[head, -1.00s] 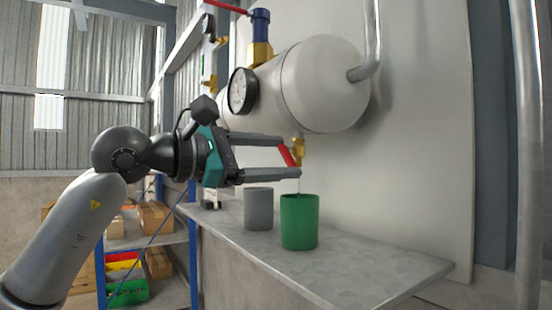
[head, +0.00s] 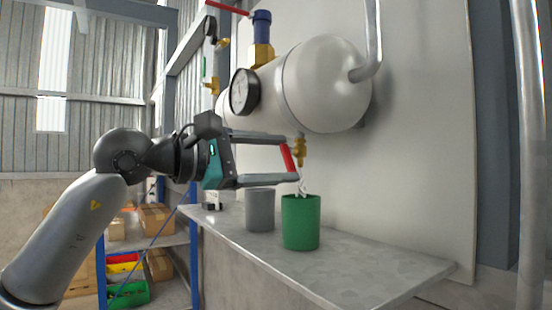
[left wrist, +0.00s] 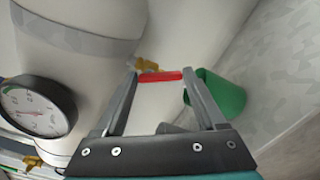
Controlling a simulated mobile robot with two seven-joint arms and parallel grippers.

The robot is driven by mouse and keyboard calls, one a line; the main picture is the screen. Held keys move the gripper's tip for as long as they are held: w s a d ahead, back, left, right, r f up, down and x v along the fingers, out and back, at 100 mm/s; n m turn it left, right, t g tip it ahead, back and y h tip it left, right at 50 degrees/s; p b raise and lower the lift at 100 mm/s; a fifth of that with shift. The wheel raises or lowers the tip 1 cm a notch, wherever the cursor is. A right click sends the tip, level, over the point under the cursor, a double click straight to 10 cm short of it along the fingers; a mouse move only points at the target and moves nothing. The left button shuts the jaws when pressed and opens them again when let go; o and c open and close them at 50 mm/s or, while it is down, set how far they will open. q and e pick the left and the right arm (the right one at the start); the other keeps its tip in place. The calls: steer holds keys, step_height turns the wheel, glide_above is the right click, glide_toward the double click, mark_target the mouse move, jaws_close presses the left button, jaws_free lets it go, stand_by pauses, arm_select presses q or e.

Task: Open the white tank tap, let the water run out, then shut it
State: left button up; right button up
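The white tank (head: 325,80) is fixed to the wall. A brass tap (head: 300,150) hangs under it, with a red lever (head: 288,158) slanting down on its left. The lever also shows in the left wrist view (left wrist: 160,76). My left gripper (head: 291,160) is open, with its two fingers apart and the lever between their tips. Whether a finger touches the lever I cannot tell. Water (head: 301,187) runs from below the tap into the green cup (head: 300,224) on the shelf. The water level inside is hidden. My right gripper is out of view.
A grey cup (head: 260,210) stands just left of the green cup on the grey shelf (head: 350,268). A dial gauge (head: 243,92) sits on the tank's left end. The shelf is clear to the right. A pipe (head: 530,150) stands far right.

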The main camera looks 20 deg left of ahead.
arm_select(q)
steer(key=o, duration=0.4)
steer(key=shift+o, duration=0.2)
steer(key=b+v, duration=0.5)
steer(key=v, duration=1)
steer(key=shift+a, duration=0.1)
